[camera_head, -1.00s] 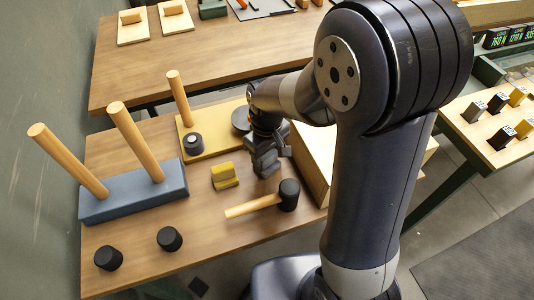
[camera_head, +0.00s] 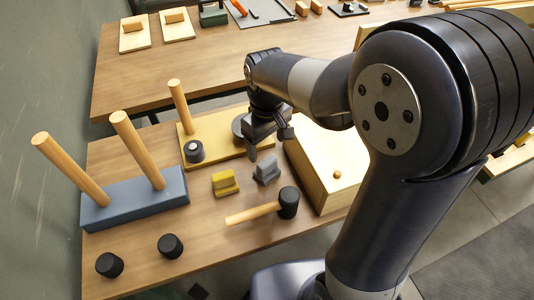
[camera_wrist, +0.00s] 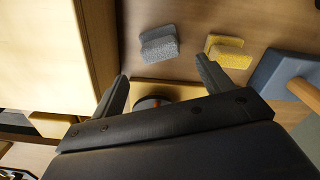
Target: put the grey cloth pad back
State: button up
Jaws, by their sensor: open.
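The grey cloth pad (camera_head: 266,169), a small ridged block shape, rests on the wooden table beside a similar yellow pad (camera_head: 225,183). In the wrist view the grey pad (camera_wrist: 160,46) lies just beyond my fingertips, left of the yellow pad (camera_wrist: 229,50). My gripper (camera_head: 269,142) is open and empty. It hangs above and behind the grey pad, apart from it, near the right end of the yellow board. Its two spread fingers also show in the wrist view (camera_wrist: 164,72), with nothing between them.
A mallet (camera_head: 288,203) lies in front of the pads. A pale wooden box (camera_head: 318,178) stands close on the right. A blue base (camera_head: 120,203) with two tall pegs is at left, and a yellow board (camera_head: 222,128) with one peg behind. Two black caps (camera_head: 170,245) stand at front left.

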aim_at(267, 162)
notch_tip(267, 162, up, 4)
jog(key=shift+f, duration=0.1)
dwell(0.4)
notch_tip(267, 162, down, 12)
jog(key=shift+f+b, duration=0.1)
jog(key=shift+b, duration=0.3)
jog(key=shift+r, duration=1.95)
jog(key=shift+f, duration=0.15)
